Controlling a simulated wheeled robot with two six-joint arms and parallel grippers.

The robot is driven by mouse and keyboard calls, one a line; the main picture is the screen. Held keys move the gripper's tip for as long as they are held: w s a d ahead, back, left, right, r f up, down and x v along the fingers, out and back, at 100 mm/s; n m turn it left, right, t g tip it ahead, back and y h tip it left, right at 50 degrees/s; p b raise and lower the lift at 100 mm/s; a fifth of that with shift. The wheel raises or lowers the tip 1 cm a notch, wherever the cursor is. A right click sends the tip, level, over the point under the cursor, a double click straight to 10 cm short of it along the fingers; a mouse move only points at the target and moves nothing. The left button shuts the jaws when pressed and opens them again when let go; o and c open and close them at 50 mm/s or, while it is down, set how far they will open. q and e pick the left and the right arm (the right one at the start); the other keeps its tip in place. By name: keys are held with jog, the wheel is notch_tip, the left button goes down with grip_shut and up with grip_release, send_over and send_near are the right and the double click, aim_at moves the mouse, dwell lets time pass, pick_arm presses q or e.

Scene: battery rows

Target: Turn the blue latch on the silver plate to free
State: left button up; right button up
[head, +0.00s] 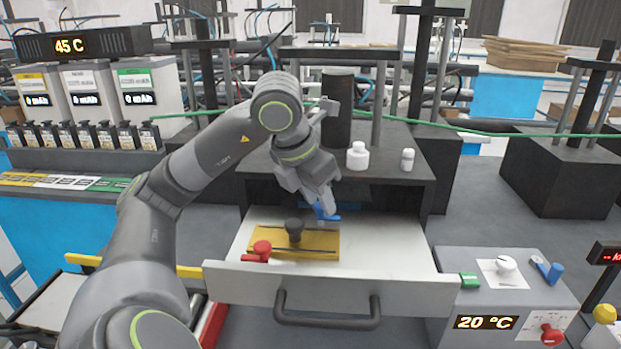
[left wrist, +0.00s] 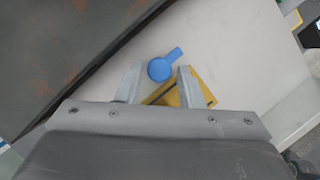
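The blue latch (head: 327,214) has a round body and a short lever. It is at the back of the open drawer's pale grey floor (head: 370,245), partly hidden by my gripper in the head view. In the left wrist view the latch (left wrist: 160,69) shows in front of and between my fingertips, its lever pointing to the upper right. My left gripper (head: 322,203) is over the drawer with its fingers apart, beside the latch; I cannot tell whether they touch it. No separate silver plate is clearly seen. My right gripper is not in view.
A yellow block (head: 320,243) with a black knob (head: 293,230) and a red knob (head: 261,250) lies in the drawer. The dark cabinet (head: 400,150) rises behind, carrying white bottles (head: 357,156). A grey control box (head: 500,300) stands right of the drawer with another blue knob (head: 555,272).

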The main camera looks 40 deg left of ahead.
pick_arm(q)
jog(key=p+v, duration=0.4)
jog(key=v, duration=1.3)
jog(key=shift+p, duration=0.4)
jog(key=shift+r, duration=0.15)
jog(key=shift+d, duration=0.1)
